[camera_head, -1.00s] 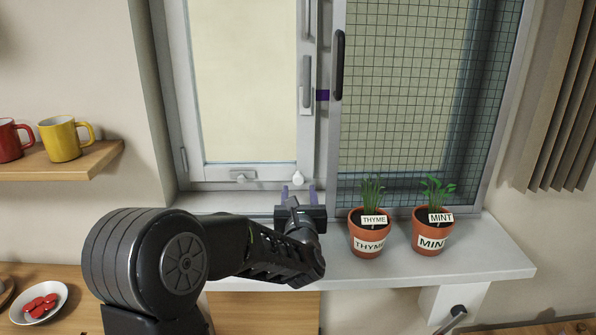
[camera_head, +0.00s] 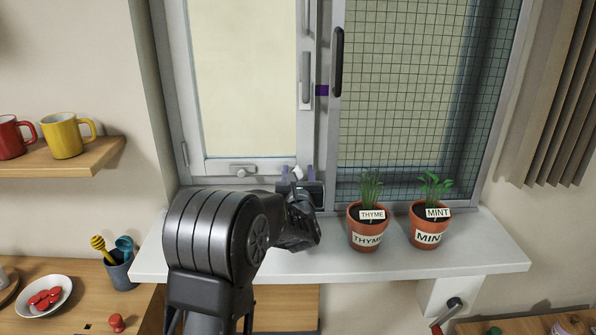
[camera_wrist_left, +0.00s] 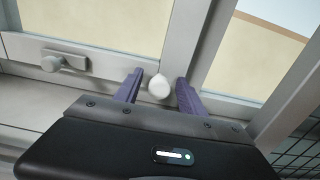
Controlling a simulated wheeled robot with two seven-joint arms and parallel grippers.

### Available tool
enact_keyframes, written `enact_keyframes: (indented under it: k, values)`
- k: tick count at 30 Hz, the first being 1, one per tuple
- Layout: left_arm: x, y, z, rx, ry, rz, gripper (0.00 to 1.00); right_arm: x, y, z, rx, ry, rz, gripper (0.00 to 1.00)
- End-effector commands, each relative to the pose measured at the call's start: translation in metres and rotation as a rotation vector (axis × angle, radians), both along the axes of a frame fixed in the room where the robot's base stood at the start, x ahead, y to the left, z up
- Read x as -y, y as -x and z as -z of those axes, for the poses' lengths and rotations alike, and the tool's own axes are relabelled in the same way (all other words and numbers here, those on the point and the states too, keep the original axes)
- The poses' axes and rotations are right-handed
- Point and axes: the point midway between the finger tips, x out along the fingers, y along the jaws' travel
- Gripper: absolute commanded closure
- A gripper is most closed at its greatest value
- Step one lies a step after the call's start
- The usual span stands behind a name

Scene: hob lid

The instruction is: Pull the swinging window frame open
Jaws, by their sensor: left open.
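The swinging window frame (camera_head: 250,168) is the white-framed left pane in the head view, standing shut or nearly so. A small white knob (camera_head: 298,172) sits at its lower right corner. My left gripper (camera_head: 298,173) is open, with its purple fingers pointing at the frame. In the left wrist view the knob (camera_wrist_left: 159,87) lies between the two fingertips (camera_wrist_left: 158,84), with a gap visible on either side. A latch (camera_wrist_left: 64,62) sits on the lower rail, left of the fingers. My right gripper is not in view.
Thyme (camera_head: 367,228) and mint (camera_head: 429,226) pots stand on the sill (camera_head: 400,262), right of my left arm. A meshed panel (camera_head: 430,90) fills the window's right side. A shelf with mugs (camera_head: 61,135) is at left. The sill right of the mint is clear.

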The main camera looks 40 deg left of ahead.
Motion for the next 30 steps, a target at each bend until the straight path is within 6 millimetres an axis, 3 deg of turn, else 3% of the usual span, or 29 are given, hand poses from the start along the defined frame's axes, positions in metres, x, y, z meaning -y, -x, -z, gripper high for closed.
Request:
enact_keyframes:
  k: [8, 25, 30]
  values:
    - [-0.0014, -0.0017, 0.0004, 0.000, 0.000, 0.000, 0.52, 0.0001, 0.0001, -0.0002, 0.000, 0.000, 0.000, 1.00]
    - [-0.0011, -0.0015, 0.0003, -0.001, -0.001, 0.000, 0.98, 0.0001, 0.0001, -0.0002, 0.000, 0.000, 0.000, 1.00]
    - [-0.0011, -0.0015, 0.0004, 0.000, 0.000, 0.000, 1.00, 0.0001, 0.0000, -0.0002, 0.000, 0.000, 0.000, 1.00]
